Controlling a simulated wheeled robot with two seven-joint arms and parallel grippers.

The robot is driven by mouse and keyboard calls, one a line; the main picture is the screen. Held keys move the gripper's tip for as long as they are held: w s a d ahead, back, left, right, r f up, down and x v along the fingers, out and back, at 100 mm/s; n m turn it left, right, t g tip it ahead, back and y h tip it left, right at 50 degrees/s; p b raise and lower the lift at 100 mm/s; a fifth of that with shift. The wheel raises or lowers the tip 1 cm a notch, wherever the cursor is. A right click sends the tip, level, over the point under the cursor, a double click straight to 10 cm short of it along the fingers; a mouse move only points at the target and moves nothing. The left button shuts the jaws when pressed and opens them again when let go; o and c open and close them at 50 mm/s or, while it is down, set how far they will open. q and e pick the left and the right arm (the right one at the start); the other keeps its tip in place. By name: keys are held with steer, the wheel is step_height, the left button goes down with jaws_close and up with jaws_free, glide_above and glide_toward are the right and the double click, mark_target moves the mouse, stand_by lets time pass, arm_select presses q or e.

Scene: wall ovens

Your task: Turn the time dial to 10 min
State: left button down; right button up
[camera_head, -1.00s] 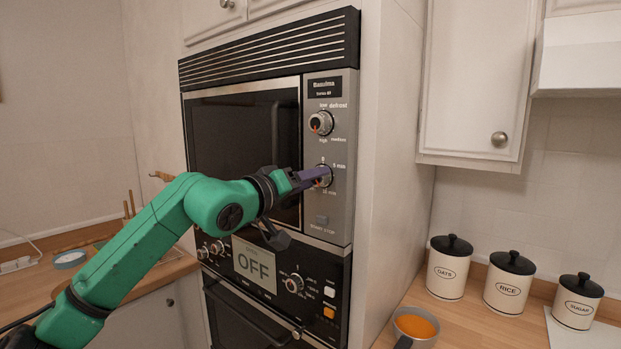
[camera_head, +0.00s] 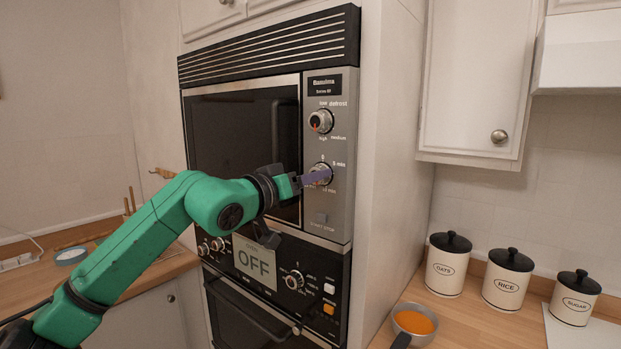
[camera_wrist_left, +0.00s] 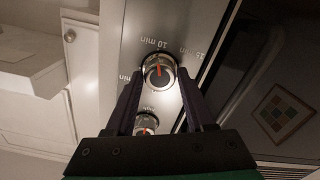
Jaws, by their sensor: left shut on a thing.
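The time dial (camera_wrist_left: 158,72) is a round silver knob with a red pointer line, on the microwave's grey panel. In the left wrist view its pointer is directed towards the printed "10 min" label. My left gripper (camera_wrist_left: 160,76) has its purple fingers on either side of the dial, shut on it. In the head view the left gripper (camera_head: 326,176) reaches in from the left and hides part of the dial (camera_head: 322,167). The microwave (camera_head: 243,145) has a dark closed door. My right gripper is not in view.
The power dial (camera_head: 320,121) sits above the time dial, and a start/stop button (camera_head: 321,218) below. The lower oven's display (camera_head: 255,262) reads OFF. Canisters (camera_head: 445,270) and a pan of orange food (camera_head: 414,323) stand on the right counter.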

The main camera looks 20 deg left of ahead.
arm_select(q)
steer(key=shift+c, duration=1.3)
jaws_free()
steer(key=shift+f, duration=0.1)
steer(key=b+v, duration=0.7)
steer(key=v, duration=0.7)
steer(key=shift+s, duration=0.2)
